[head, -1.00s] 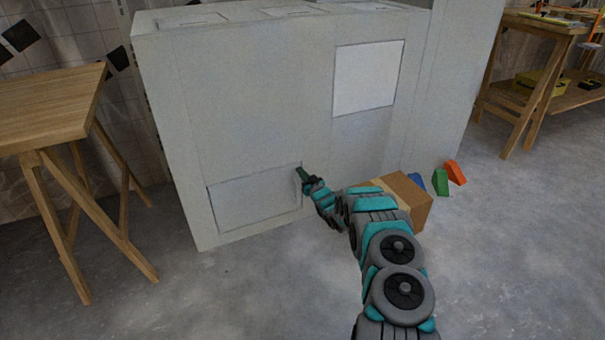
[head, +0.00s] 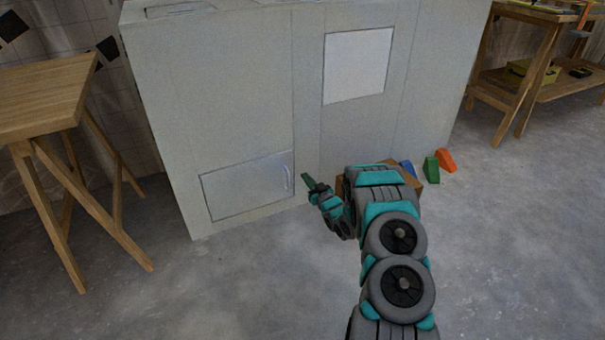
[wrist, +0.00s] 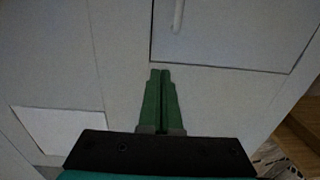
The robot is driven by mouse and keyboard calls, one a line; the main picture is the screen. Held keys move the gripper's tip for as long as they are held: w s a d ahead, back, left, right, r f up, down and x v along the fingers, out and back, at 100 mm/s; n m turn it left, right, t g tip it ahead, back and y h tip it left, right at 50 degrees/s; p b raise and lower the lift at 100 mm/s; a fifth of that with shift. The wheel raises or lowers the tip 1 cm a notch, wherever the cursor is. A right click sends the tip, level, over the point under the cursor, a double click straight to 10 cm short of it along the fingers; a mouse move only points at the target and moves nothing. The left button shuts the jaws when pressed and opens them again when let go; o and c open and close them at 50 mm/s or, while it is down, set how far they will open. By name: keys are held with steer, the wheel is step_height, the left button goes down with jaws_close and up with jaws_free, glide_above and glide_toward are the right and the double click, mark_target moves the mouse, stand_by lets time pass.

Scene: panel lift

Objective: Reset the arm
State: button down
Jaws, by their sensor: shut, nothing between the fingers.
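My gripper (head: 306,177) is at the end of my arm, in front of the grey cabinet (head: 235,100), just right of the lower panel's handle. In the wrist view its green fingers (wrist: 161,74) are together with nothing between them. The lower panel (head: 245,184) lies flush in the cabinet face and carries a pale upright handle (head: 287,178). The panel (wrist: 235,30) and its handle (wrist: 178,16) also show in the wrist view. The fingers look apart from the handle.
A white panel (head: 358,65) sits higher on the cabinet. A cardboard box (head: 430,170) is partly hidden behind my arm, beside blue (head: 407,169), green (head: 431,170) and orange (head: 446,160) blocks. A wooden table (head: 45,100) stands left. The floor in front is clear.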

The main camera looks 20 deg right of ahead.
steer(key=s+a+r+g+h+p, duration=0.1)
steer(key=s+r+g+h, duration=0.1)
steer(key=s+r+g, duration=0.35)
steer(key=s+r+g+h+p, duration=0.1)
steer(key=s+r+g+h, duration=0.15)
steer(key=r, duration=0.65)
steer(key=s+a+r+g+y+p, duration=0.1)
steer(key=s+a+r+g, duration=0.3)
steer(key=s, duration=1.3)
steer(key=s+a+r+g+y, duration=0.1)
steer(key=s+a+r+g, duration=0.3)
steer(key=s+a, duration=0.7)
steer(key=s+a+r+g+y+p, duration=0.1)
steer(key=s+a+r+g, duration=0.2)
steer(key=s, duration=2)
steer(key=a+r, duration=0.3)
steer(key=a, duration=0.1)
steer(key=shift+s+a+r+m+g+p, duration=0.15)
steer(key=shift+a+r+m+g+p, duration=0.15)
steer(key=shift+a+m+g, duration=0.1)
